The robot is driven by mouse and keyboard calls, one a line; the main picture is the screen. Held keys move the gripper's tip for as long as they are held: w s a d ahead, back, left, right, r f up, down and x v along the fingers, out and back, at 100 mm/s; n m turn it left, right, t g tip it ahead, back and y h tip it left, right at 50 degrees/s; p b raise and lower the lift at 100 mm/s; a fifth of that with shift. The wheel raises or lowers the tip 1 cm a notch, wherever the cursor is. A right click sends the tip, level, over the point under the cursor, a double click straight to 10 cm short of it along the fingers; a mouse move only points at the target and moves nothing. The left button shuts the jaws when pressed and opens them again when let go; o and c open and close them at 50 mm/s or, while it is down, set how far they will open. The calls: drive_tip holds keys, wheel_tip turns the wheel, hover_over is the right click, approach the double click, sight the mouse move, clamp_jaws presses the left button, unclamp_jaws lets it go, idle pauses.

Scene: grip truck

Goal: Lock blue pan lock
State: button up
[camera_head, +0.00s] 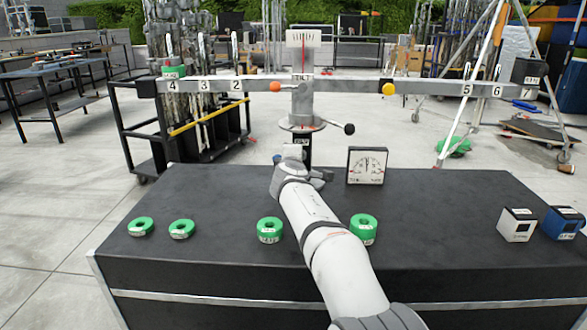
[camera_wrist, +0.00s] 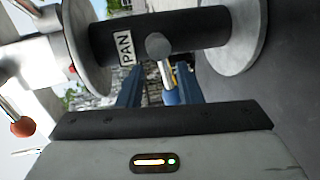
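The dark pan post with a white PAN label (camera_wrist: 125,48) lies sideways across the top of the wrist view, between two pale round flanges. A blue-tipped lever (camera_wrist: 171,96), the pan lock, has a thin metal stem running up toward the post. My gripper (camera_wrist: 158,88) has two dark blue fingers, apart, with the blue tip between them and nearer the right finger. Whether either finger touches it cannot be told.
An orange knob (camera_head: 275,86), a yellow knob (camera_head: 388,89) and a black-knobbed lever (camera_head: 349,128) stick out above. A dial (camera_head: 367,165) stands right of my gripper. Several green rings, including one (camera_head: 270,230), and white and blue boxes lie on the black case (camera_head: 215,200).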

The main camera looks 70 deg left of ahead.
drive_tip(key=b+v, duration=0.3)
drive_tip(key=v, duration=0.3)
drive_tip(key=shift+d+b, duration=0.2)
drive_tip(key=shift+b, duration=0.2)
